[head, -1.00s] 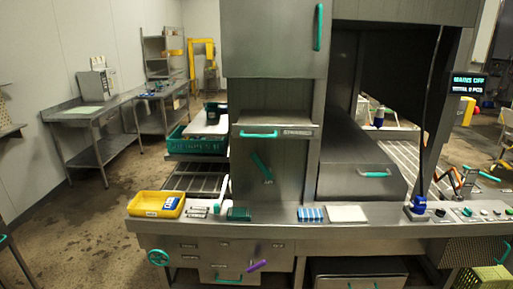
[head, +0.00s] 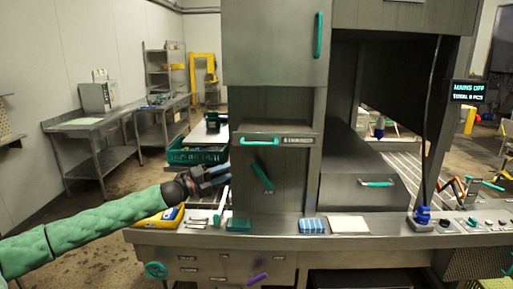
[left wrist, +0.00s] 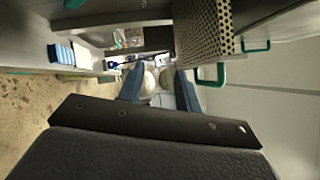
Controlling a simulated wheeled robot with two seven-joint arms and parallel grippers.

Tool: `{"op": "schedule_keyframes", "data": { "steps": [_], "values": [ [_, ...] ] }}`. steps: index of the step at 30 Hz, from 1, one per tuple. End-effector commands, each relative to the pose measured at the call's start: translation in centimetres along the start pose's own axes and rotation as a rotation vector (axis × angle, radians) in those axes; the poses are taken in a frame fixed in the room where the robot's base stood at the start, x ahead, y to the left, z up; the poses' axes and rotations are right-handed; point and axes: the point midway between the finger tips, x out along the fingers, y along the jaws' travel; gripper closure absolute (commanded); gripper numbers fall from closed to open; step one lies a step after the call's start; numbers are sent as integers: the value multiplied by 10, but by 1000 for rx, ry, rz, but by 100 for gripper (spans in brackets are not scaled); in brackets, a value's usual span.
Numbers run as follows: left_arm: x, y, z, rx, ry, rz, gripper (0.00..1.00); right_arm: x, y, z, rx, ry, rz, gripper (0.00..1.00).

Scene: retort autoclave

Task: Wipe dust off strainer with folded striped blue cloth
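The folded striped blue cloth (head: 313,226) lies flat on the steel counter, right of a green block; it also shows in the left wrist view (left wrist: 61,54). My left gripper (head: 222,175) is raised above the counter's left part, left of the cabinet column and apart from the cloth. In the left wrist view its blue fingers (left wrist: 158,80) are spread with nothing gripped between them. A perforated metal surface (left wrist: 203,30) shows beyond them there; I cannot tell whether it is the strainer. No strainer is clear in the head view. My right gripper is not in view.
A yellow tray (head: 160,218) sits at the counter's left end, partly behind my arm. A green block (head: 239,226) and a pale folded cloth (head: 348,225) flank the striped cloth. The column has a green-handled drawer (head: 290,141). A blue device (head: 422,218) stands farther right.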

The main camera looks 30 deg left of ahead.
Motion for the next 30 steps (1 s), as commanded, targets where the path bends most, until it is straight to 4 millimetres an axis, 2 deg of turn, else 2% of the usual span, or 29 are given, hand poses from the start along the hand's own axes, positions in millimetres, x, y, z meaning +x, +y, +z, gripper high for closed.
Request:
{"op": "schedule_keyframes", "data": {
  "steps": [1,3,6,9,12,17,30],
  "values": [
    [8,-25,-5,50,43,-28,66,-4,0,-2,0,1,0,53],
    [17,-54,-12,108,92,-66,66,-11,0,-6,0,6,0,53],
    [25,-85,-21,169,145,-105,66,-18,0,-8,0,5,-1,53],
    [29,-102,-28,201,176,-129,66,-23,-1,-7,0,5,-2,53],
    [31,-110,-30,217,189,-140,66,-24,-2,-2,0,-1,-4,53],
    [33,-112,-31,220,191,-143,66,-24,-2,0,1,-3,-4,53],
    [47,-114,-33,218,189,-143,66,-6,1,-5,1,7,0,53]
  ]
}}
